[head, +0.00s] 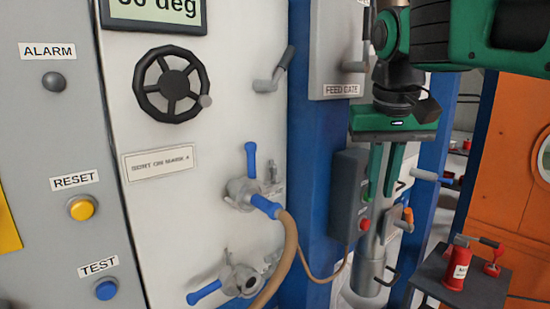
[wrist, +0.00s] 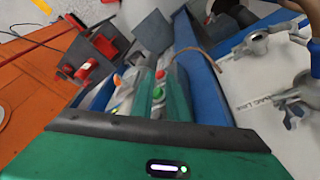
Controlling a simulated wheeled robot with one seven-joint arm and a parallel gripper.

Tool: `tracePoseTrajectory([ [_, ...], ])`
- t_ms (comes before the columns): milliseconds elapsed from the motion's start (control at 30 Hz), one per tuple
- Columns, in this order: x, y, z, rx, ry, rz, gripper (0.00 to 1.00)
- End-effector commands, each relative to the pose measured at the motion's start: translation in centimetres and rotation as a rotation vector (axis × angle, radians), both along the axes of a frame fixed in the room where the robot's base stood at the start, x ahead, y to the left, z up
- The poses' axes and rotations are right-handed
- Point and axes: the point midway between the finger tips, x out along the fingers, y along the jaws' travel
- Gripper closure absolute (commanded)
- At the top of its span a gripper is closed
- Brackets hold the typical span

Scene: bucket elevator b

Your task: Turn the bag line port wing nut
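Two metal ports stand on the white panel. The lower port (head: 240,280) has a blue lever pointing left and an uncovered mouth. A small grey fitting (head: 271,261) at its right side may be the wing nut; I cannot tell for sure. My gripper (head: 378,192) points down, open and empty, right of both ports, before the grey button box.
A blue post (head: 313,150) stands between the ports and my gripper. The grey button box (head: 348,200) has a red button. The tan hose (head: 291,245) hangs below the upper port. A handwheel (head: 171,84) is at upper left. A dark shelf (head: 480,290) with red items is at right.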

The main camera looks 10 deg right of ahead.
Motion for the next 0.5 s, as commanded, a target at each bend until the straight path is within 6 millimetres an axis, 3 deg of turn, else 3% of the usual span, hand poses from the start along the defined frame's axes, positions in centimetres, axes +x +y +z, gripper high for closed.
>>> tracePoseTrajectory([
  [33, 0.8, 3.2, 2.6, -0.002, -0.028, 0.051, 0.86],
  [100, 1.1, 7.3, 5.8, 0.003, -0.057, 0.113, 0.86],
  [200, 0.6, 12.3, 9.6, 0.015, -0.091, 0.188, 0.86],
  [333, -0.6, 16.6, 12.9, 0.031, -0.12, 0.256, 0.86],
  [500, -1.5, 18.8, 14.6, 0.044, -0.134, 0.293, 0.86],
])
